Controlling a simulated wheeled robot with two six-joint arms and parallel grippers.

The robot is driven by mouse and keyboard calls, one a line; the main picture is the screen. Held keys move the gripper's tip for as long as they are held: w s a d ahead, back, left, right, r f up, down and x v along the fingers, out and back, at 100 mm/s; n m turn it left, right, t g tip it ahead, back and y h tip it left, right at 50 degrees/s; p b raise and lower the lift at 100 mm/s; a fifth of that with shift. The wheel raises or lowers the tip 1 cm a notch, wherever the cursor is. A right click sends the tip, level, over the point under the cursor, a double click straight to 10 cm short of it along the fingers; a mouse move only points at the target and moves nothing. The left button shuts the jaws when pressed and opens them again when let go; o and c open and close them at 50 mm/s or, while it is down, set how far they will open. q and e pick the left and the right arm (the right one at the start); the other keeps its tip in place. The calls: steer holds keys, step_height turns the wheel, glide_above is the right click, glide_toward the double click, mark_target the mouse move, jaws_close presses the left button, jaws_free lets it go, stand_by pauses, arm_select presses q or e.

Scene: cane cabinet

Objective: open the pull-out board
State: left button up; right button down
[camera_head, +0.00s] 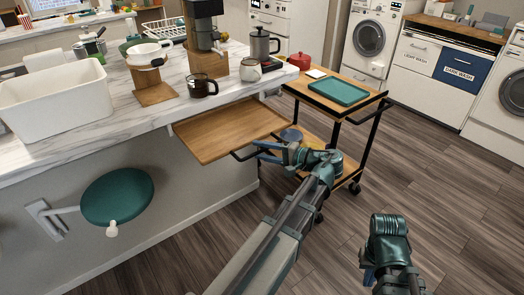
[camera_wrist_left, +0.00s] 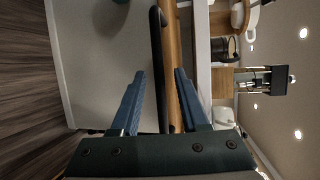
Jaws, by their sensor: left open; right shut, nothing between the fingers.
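The wooden pull-out board (camera_head: 225,134) sticks out from under the marble counter. Its dark bar handle (camera_head: 240,156) runs along the front edge. My left gripper (camera_head: 262,151) is open at the right end of the handle. In the left wrist view, the black handle (camera_wrist_left: 157,60) and the board's wooden edge (camera_wrist_left: 173,60) run between the spread fingers of the left gripper (camera_wrist_left: 160,75). I cannot tell whether a finger touches them. My right gripper (camera_head: 369,274) is low at the right, shut and empty, over the floor and away from the board; its fingers are mostly hidden.
A wheeled cart (camera_head: 325,112) with a green tray (camera_head: 338,91) stands close right of the board. A round green stool seat (camera_head: 117,196) juts from the counter's side at left. Floor (camera_head: 400,170) to the right is clear.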

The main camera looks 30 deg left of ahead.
arm_select(q)
steer(key=d+r+p, duration=0.2)
steer(key=d, duration=1.1)
steer(key=shift+d+r, duration=0.2)
steer(key=shift+d, duration=0.1)
steer(key=s+f+h, duration=0.3)
steer(key=f+h, duration=0.2)
steer(key=f, duration=0.3)
steer(key=s+f+h, duration=0.3)
steer(key=f+h, duration=0.3)
steer(key=f, duration=0.2)
steer(key=s+d+f+m+h, duration=0.15)
steer(key=s+d, duration=0.25)
steer(key=d, duration=0.4)
steer(key=s+d+m+h, duration=0.2)
steer(key=s+d, duration=0.2)
steer(key=d, duration=0.4)
step_height(320, 180, up, 18)
steer(key=p, duration=1.9)
